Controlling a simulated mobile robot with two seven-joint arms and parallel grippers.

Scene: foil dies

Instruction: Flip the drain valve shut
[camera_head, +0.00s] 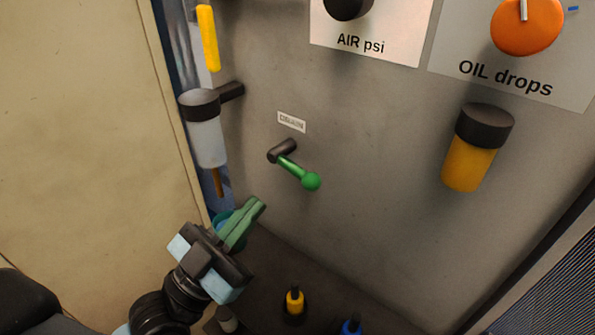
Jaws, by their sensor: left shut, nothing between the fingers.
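The drain valve (284,152) is a dark stub on the grey panel, just below a small white label (291,122) whose text is hard to read. Its green lever (294,169) slants down to the right and ends in a round green knob (311,181). My left gripper (258,205) is at the lower left, with green fingers pointing up and to the right. The fingers are shut and empty. They are below and to the left of the knob, apart from it. My right gripper is not in view.
A clear bowl with a black cap (205,130) hangs left of the valve. An amber bowl (470,160) hangs at the right, under the orange OIL drops knob (527,25). A yellow-topped fitting (294,301) and a blue one (352,327) stand below. The panel around the lever is clear.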

